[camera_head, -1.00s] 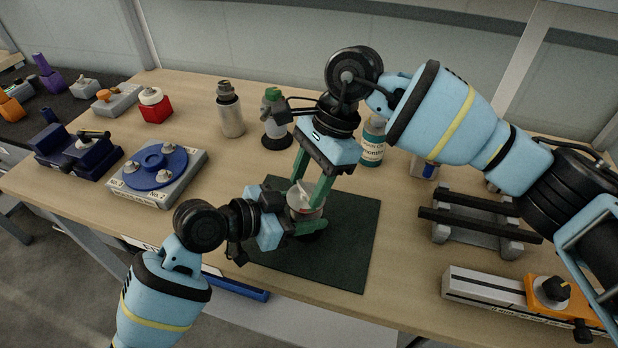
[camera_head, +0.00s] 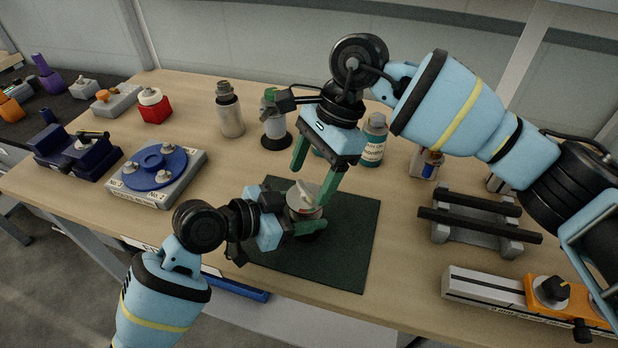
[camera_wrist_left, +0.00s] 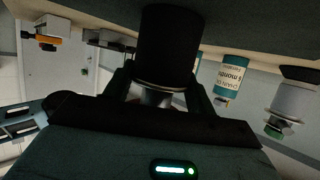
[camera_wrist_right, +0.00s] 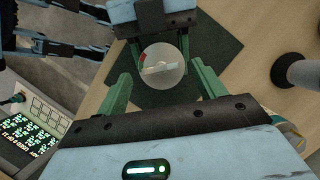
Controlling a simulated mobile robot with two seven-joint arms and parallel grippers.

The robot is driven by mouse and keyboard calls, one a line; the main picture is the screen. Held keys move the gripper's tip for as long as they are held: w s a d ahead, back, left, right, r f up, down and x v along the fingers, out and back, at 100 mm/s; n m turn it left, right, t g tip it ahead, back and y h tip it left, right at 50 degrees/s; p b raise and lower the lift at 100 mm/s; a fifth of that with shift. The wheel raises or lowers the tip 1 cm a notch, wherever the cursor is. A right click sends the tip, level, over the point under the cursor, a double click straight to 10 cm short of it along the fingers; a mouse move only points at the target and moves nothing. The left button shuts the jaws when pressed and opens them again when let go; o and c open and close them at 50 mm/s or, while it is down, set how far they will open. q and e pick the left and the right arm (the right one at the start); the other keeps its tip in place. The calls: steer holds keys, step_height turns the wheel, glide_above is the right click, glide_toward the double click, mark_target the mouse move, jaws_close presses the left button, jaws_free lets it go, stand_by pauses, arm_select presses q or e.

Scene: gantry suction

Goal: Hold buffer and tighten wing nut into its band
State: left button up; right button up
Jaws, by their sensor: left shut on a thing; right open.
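The buffer (camera_head: 306,213) stands upright on the dark mat, a short round body with a pale metal top. My left gripper (camera_head: 300,229) is shut around its lower body from the left; the left wrist view shows the dark body (camera_wrist_left: 167,48) between the fingers. The wing nut (camera_head: 308,190) sits on top; in the right wrist view its pale bar (camera_wrist_right: 160,69) lies nearly crosswise on the disc. A small red mark (camera_wrist_right: 142,60) shows at the disc's left rim; the rest of the band is not clear. My right gripper (camera_head: 314,182) is open, its fingers apart on either side above the nut.
The dark mat (camera_head: 345,255) has free room around the buffer. A blue-disc fixture (camera_head: 158,168) is left; a black-railed stand (camera_head: 475,222) is right.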

steer(key=v, duration=1)
steer(key=shift+r, duration=0.1)
steer(key=t+h, duration=0.2)
steer(key=h, duration=0.2)
glide_toward(306, 187)
step_height(306, 187, down, 9)
steer(key=shift+s+r, duration=0.1)
stand_by(0.5)
steer(key=c, duration=1)
steer(key=shift+m, duration=1.1)
